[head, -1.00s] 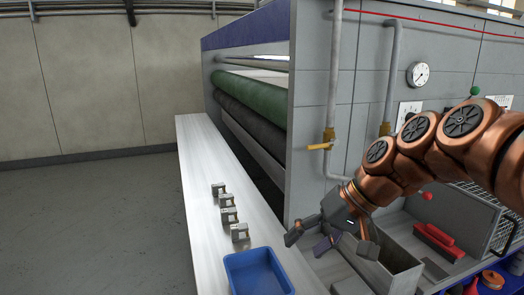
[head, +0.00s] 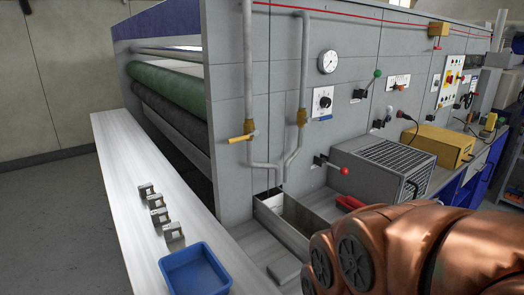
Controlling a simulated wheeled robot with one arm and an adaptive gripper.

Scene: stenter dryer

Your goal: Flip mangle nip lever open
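Several levers show on the grey machine's side panel, and I cannot tell from the view which is the mangle nip lever. A lever with a red ball (head: 344,171) sticks out to the right, low on the panel above the trough. A lever with a green ball (head: 377,73) points up and right, higher on the panel. A small lever with a dark knob (head: 388,115) is below it. Green and black rollers (head: 162,91) lie at the machine's left end. My copper arm fills the lower right; my gripper is out of the frame.
A yellow-handled valve (head: 243,137) sits on a pipe at the panel's left. A grey vented box (head: 385,165) stands right of the red-ball lever. An open metal trough (head: 283,220) is below. A blue tray (head: 195,270) and several small metal blocks (head: 159,215) rest on the white bench.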

